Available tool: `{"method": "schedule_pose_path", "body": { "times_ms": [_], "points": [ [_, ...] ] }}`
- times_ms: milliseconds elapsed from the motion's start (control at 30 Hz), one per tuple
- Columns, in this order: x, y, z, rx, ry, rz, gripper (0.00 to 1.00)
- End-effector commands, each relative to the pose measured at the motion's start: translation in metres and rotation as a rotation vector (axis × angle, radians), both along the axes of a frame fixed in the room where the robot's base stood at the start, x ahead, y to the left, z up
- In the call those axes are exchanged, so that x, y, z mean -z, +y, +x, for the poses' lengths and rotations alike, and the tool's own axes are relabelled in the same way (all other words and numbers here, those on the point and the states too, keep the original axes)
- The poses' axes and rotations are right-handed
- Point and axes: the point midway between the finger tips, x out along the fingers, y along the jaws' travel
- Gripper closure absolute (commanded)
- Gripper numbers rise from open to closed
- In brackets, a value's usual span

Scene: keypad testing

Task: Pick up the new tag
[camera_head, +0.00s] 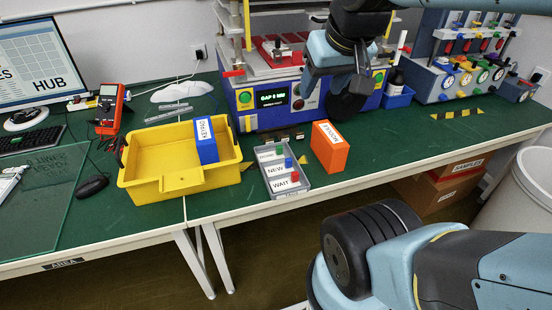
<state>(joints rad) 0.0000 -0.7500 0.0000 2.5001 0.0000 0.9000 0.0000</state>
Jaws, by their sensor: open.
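The grey tag tray (303,182) stands near the front edge of the green bench, with rows marked by white labels. A small blue piece (288,162) sits at the right end of the row labelled NEW (275,171); it appears to be the new tag. A red piece (295,176) sits in the WAIT row, and a green piece (279,150) is in the row behind. My gripper (348,102), at the dark end of my arm, hangs above and behind the tray to the right, open and apart from the tags. Its fingers are hard to make out.
A yellow bin (150,165) holding a blue box (205,140) is left of the tray. An orange box (329,146) stands close to its right. Behind is a blue test machine (247,122) with a lit display.

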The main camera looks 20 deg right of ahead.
Motion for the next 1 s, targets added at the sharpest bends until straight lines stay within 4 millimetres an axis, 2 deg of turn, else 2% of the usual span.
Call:
{"method": "schedule_pose_path", "body": {
  "times_ms": [267,467,533,767,1000],
  "points": [
    [0.000,0.000,0.000,0.000,0.000,0.000,0.46],
    [0.002,0.000,0.007,-0.003,0.014,0.003,0.64],
    [0.005,-0.001,0.016,-0.006,0.031,0.006,0.68],
    [0.027,-0.004,0.059,-0.014,0.110,0.021,0.68],
    [0.059,-0.007,0.104,-0.019,0.195,0.029,0.68]
  ]
}}
